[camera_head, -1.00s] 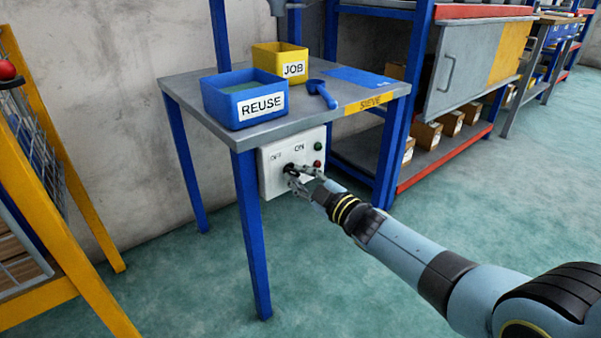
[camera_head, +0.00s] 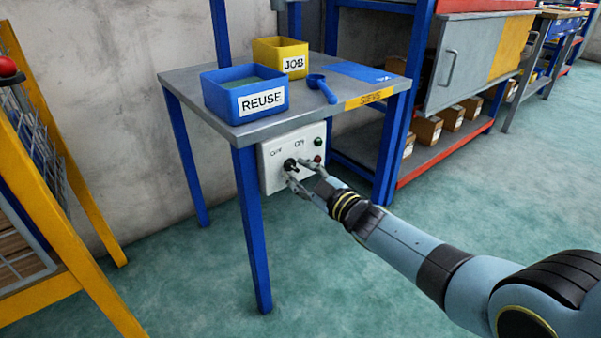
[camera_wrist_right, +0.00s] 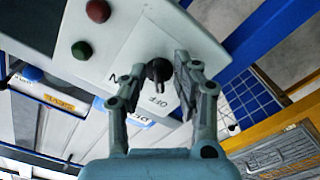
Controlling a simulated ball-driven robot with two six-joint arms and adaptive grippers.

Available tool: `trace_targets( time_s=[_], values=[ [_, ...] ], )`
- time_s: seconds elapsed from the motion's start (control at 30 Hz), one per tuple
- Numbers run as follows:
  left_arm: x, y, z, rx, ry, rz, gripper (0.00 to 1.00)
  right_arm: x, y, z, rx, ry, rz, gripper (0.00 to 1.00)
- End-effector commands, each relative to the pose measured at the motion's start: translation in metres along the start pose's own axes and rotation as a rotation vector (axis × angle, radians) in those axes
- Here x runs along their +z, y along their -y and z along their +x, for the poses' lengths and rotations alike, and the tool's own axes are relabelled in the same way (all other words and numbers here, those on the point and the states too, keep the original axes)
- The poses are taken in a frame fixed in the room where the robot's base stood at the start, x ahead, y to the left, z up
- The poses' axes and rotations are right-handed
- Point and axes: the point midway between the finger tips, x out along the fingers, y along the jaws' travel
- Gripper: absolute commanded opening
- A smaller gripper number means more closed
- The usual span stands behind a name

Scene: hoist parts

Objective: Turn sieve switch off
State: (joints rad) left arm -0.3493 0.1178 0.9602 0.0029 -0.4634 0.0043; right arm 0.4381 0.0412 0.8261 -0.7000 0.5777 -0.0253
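The white switch box (camera_head: 272,183) hangs under the front of the table marked SIEVE. It has OFF and ON labels, a black rotary switch (camera_head: 290,164), and a green and a red button. My right gripper (camera_head: 296,169) is open at the switch, its fingers spread. In the right wrist view the black switch (camera_wrist_right: 157,70) sits between the fingertips of my gripper (camera_wrist_right: 159,68), with visible gaps. There its lever end points roughly toward the OFF label (camera_wrist_right: 160,102); the exact setting is hard to tell. My left gripper is not in view.
A blue REUSE bin (camera_head: 218,103), a yellow JOB bin (camera_head: 264,54) and a blue scoop (camera_head: 328,93) are on the tabletop. A blue table leg (camera_head: 252,235) stands just left of the box. A yellow frame (camera_head: 75,255) is at left. The floor in front is clear.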

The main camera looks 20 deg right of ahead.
Motion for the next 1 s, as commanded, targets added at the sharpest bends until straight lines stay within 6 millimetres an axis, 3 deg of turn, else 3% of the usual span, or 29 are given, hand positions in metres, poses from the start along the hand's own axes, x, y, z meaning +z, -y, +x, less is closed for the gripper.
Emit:
trace_targets(
  time_s=[0.37,0.47,0.8,1.0],
  values=[
    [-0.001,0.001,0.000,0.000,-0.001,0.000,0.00,0.000,0.000,-0.006,0.001,-0.001,-0.003,0.34],
    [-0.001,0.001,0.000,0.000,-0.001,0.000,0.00,0.000,0.000,-0.019,0.001,-0.001,-0.004,0.34],
    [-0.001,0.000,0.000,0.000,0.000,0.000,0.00,0.000,0.000,-0.093,0.000,0.000,-0.003,0.34],
    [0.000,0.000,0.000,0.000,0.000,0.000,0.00,0.000,0.000,-0.116,0.001,0.000,-0.001,0.34]
  ],
)
